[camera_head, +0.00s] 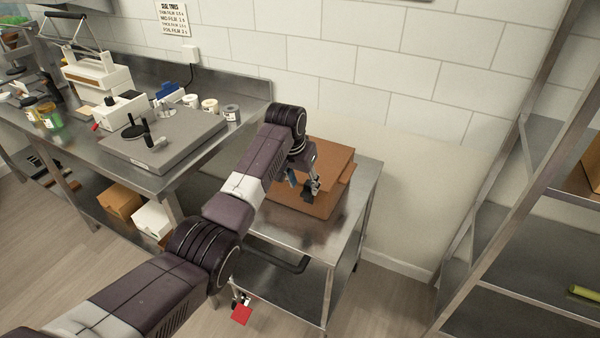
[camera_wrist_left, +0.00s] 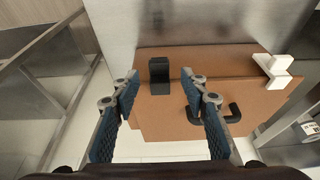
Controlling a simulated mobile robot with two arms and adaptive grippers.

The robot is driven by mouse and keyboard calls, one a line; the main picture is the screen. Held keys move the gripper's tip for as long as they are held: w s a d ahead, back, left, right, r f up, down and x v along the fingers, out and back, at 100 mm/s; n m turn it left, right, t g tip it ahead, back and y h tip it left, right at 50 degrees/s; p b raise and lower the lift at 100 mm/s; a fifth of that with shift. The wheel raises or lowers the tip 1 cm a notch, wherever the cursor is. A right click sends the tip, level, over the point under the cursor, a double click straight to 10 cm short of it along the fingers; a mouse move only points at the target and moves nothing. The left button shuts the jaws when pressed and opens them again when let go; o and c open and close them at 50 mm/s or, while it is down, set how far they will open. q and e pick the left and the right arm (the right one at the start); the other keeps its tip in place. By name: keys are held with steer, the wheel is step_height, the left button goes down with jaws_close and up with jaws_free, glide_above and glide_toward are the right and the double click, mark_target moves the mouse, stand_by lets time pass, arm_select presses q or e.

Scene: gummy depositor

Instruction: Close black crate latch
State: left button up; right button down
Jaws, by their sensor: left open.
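A brown crate (camera_head: 335,160) sits on the steel cart in the head view. It fills the middle of the left wrist view (camera_wrist_left: 240,62). A black latch block (camera_wrist_left: 159,66) stands on the crate's face in the left wrist view. A black bent handle (camera_wrist_left: 234,113) is to its right, partly behind a finger. A white latch-like piece (camera_wrist_left: 277,68) is at the crate's right end. My left gripper (camera_head: 304,186) is at the crate's front, its blue-padded fingers (camera_wrist_left: 160,80) apart on either side of the black block. I cannot tell whether they touch it. My right gripper is not in view.
A bench with a grey hot plate (camera_head: 165,135) stands left. A metal shelf rack (camera_head: 540,230) stands right. A red square (camera_head: 241,314) hangs low near my arm.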

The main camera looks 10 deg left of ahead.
arm_select(q)
steer(key=v, duration=0.5)
steer(key=shift+s+a+r, duration=0.1)
steer(key=shift+s+r, duration=0.05)
steer(key=shift+r, duration=0.25)
